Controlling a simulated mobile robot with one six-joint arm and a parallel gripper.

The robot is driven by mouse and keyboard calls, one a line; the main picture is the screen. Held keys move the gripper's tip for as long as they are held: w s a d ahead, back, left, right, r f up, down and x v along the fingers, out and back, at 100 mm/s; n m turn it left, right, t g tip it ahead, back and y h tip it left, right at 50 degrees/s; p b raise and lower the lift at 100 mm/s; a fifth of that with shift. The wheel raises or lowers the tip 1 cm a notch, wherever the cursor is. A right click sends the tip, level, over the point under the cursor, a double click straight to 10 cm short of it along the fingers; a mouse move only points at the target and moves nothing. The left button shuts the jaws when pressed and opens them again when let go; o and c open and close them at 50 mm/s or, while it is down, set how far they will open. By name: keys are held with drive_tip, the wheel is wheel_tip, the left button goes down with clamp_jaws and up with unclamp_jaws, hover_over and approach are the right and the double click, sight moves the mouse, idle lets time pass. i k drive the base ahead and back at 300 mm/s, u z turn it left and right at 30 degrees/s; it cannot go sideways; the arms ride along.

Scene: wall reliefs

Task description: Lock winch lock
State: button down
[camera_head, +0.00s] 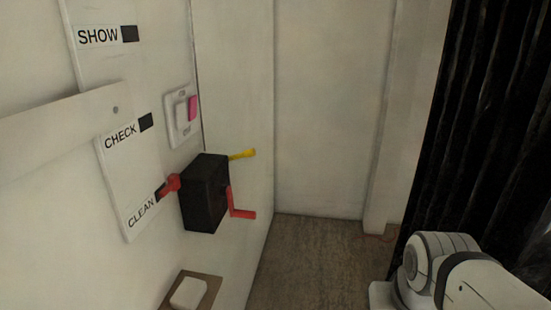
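A black box (203,196), which looks like the winch, is fixed to the left wall. A yellow lever (243,154) sticks out to the right from its upper edge, nearly level and tilted slightly up. A red crank handle (240,208) sits on its right face, with its grip pointing right. A red knob-like part (170,186) shows at its left side. I cannot tell for sure which part is the lock or whether it is locked. My gripper is not in view; only white links of my arm show at the lower right, well apart from the box.
A switch plate with a pink part (193,108) is above the box. Labelled panels reading SHOW, CHECK and CLEAN (132,180) are to its left. A white pad on a brown plate (190,293) is below. A black curtain-like surface (480,120) is at right. The brown floor (310,265) looks mostly clear.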

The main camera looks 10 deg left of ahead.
sight(250, 153)
drive_tip(key=i, duration=0.9)
